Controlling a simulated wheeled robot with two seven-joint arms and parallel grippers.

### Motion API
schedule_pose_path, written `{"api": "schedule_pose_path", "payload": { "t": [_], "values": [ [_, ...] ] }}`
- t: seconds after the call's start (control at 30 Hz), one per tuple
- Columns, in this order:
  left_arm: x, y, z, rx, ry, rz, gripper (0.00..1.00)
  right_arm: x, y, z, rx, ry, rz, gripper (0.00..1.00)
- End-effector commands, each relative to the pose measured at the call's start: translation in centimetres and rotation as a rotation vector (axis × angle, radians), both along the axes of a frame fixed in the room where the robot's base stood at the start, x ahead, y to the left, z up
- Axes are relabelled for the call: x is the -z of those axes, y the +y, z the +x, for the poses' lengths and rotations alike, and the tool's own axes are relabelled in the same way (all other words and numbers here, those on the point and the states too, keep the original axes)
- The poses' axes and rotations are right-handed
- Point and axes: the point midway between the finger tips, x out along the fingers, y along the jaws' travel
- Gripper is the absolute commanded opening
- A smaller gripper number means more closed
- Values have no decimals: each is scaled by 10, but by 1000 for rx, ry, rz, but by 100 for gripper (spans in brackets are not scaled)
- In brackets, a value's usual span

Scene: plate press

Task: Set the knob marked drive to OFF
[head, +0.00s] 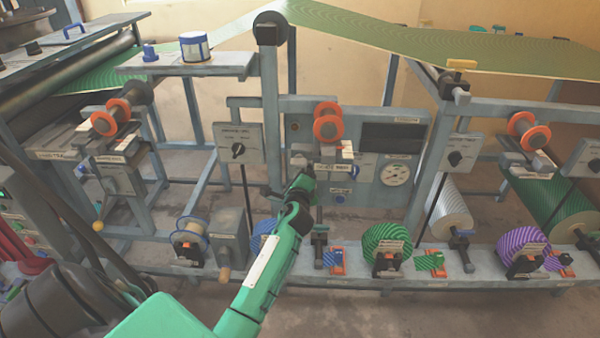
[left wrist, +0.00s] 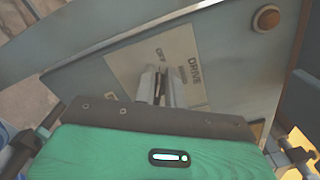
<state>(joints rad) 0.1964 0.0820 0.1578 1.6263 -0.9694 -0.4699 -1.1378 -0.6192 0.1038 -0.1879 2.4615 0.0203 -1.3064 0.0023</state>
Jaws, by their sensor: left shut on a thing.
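The drive plate (left wrist: 130,62) is a cream label in the left wrist view, with DRIVE, OFF and another word too small to read surely. My left gripper (left wrist: 160,74) has its two fingers together in front of this plate, shut on the drive knob. The knob is almost wholly hidden between the fingers, so I cannot tell which mark it points to. In the head view my left gripper (head: 303,183) is at the middle of the machine, below the red-flanged spool, and hides the knob there. My right gripper is in neither view.
Other panels with black knobs stand left (head: 238,150) and right (head: 455,158). A round gauge (head: 396,173) is right of my gripper. Spools, including a green roll (head: 387,247), line the lower shelf (head: 350,282). An orange-brown button (left wrist: 267,18) is near the plate.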

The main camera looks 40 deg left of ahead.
Motion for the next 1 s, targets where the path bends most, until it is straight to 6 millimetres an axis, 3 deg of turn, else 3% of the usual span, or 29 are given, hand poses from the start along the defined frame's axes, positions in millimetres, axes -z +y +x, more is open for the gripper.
{"api": "schedule_pose_path", "payload": {
  "t": [0.03,0.53,0.57,0.67,1.0],
  "values": [
    [11,-8,0,12,9,-17,0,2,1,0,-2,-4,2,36],
    [11,-8,0,14,-1,-33,0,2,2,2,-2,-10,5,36],
    [11,-8,0,14,-1,-33,16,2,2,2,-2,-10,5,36],
    [10,-7,0,12,-2,-32,34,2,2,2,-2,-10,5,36],
    [5,-5,-2,7,-8,-25,34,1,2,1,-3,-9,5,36]
  ]
}}
